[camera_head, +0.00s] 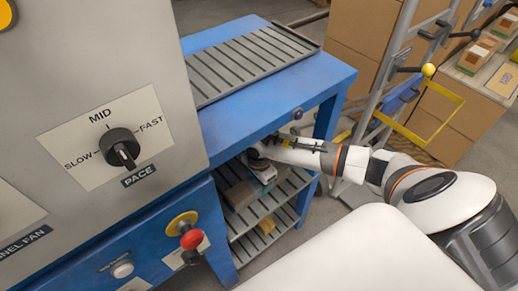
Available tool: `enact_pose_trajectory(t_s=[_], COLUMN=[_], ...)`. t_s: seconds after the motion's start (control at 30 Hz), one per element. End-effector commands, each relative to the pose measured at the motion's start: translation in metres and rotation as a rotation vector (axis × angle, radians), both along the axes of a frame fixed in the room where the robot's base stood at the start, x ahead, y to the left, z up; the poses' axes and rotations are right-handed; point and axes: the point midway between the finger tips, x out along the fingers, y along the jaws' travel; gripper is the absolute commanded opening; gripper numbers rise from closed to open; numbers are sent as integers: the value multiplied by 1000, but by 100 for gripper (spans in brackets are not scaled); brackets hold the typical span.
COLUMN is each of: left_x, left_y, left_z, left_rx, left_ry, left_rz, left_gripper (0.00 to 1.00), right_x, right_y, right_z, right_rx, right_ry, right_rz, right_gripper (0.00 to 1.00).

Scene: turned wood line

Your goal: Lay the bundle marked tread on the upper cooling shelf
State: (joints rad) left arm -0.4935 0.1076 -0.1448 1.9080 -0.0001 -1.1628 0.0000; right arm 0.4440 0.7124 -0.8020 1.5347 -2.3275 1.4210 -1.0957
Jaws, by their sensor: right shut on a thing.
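My right arm reaches in from the right, under the top of the blue bench. My right gripper (261,171) is at the upper slatted shelf (278,201) below the bench top. It is shut on a brown wooden bundle (240,194), which is at this shelf, partly hidden by the gripper and the bench. I cannot tell whether the bundle rests fully on the slats, and no tread mark is readable. My left gripper is not in view.
An empty slatted tray (250,62) covers the bench top. A machine panel with a pace knob (120,148) and a red button (191,240) stands at the left. A metal frame with a yellow bar (432,125) and cardboard boxes (365,40) stand behind my right arm.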

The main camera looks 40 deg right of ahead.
Motion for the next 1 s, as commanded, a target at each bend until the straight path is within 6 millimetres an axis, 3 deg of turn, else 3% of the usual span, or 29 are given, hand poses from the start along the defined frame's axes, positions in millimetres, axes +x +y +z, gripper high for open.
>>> enact_pose_trajectory(t_s=[0.1, 0.13, 0.27, 0.63, 1.0], left_x=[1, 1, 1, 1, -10], left_y=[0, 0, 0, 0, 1], left_z=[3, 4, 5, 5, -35], left_rx=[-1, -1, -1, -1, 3], left_ry=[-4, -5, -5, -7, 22], left_rz=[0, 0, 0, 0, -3], left_gripper=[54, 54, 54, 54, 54], right_x=[1, 0, 0, 0, 1], right_y=[0, 0, 0, 0, 0], right_z=[-1, -2, -1, 2, 62], right_rx=[0, 0, 0, 0, 0], right_ry=[-2, 0, 0, 0, -3], right_rz=[0, 0, 0, 0, 0], right_gripper=[16, 52, 72, 72, 72])
